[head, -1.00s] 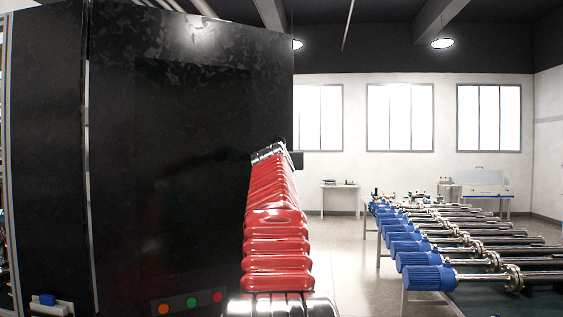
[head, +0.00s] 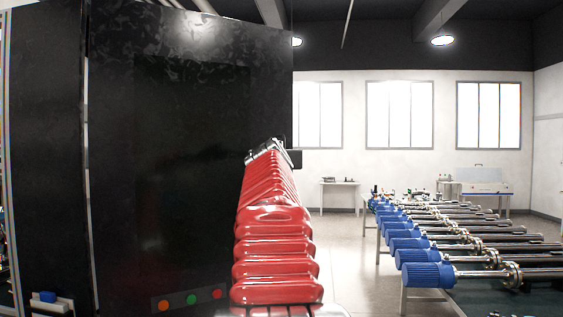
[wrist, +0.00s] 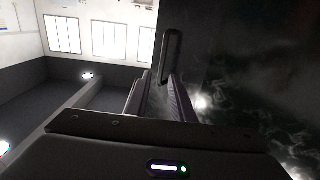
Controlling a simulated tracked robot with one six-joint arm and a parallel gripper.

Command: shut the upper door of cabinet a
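A large black door panel (head: 190,130) fills the left of the head view; no cabinet letter is readable on it. In the wrist view the dark door surface (wrist: 245,80) is on the right, with a long upright bar handle (wrist: 173,50) standing at it. My gripper (wrist: 160,80) is open, its two fingers apart and pointing at the handle. The handle's near end shows between or just beyond the fingertips; I cannot tell which, nor whether they touch. In the head view my red arm hides most of the gripper.
A strip with orange, green and red buttons (head: 190,300) is low on the black front. Another dark panel (head: 45,150) stands to the left. A table with several blue-ended metal tubes (head: 428,275) is at right. A white table (head: 340,195) stands at the back. Floor (head: 345,255) between is clear.

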